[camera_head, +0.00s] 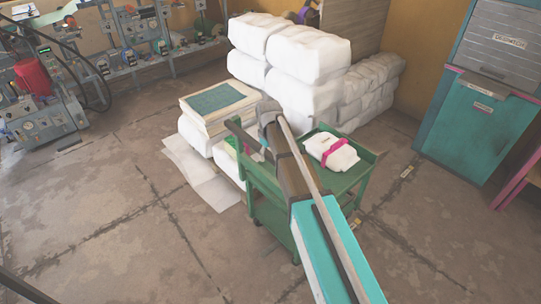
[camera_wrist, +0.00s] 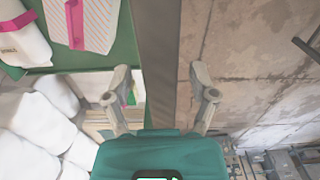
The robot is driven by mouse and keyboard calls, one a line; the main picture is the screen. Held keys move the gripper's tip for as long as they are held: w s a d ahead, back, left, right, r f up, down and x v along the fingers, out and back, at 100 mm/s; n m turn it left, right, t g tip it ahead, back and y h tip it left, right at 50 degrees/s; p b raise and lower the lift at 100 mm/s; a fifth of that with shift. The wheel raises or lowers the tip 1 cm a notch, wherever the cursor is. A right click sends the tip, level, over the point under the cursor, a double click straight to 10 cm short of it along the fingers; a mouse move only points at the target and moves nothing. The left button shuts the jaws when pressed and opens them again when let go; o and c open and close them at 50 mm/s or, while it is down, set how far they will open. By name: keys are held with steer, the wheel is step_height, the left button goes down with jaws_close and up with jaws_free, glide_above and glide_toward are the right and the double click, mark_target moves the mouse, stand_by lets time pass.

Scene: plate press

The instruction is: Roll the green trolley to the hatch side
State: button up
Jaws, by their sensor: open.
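The green trolley (camera_head: 370,160) stands mid-floor in the head view, partly hidden by my arm. On its top lies a white package with a pink strap (camera_head: 331,151). In the wrist view the green trolley top (camera_wrist: 112,60) is at upper left, with the strapped package (camera_wrist: 22,40) and a striped item with a pink band (camera_wrist: 88,20). My gripper (camera_wrist: 160,73) is open, its fingers apart beside the trolley's edge. A brownish-grey bar (camera_wrist: 167,60) appears between the fingers; I cannot tell whether it is the trolley's handle. No grip on it shows.
A teal cabinet with a grey shutter (camera_head: 497,40) stands at right; I cannot tell whether it is the hatch. White bales (camera_head: 308,55) are stacked behind the trolley. A paper stack (camera_head: 218,103) stands close to its left. Machinery (camera_head: 40,110) is at far left. Front-left floor is clear.

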steer(key=shift+c, duration=0.2)
jaws_close()
steer(key=shift+d, duration=0.15)
steer(key=shift+w, duration=0.2)
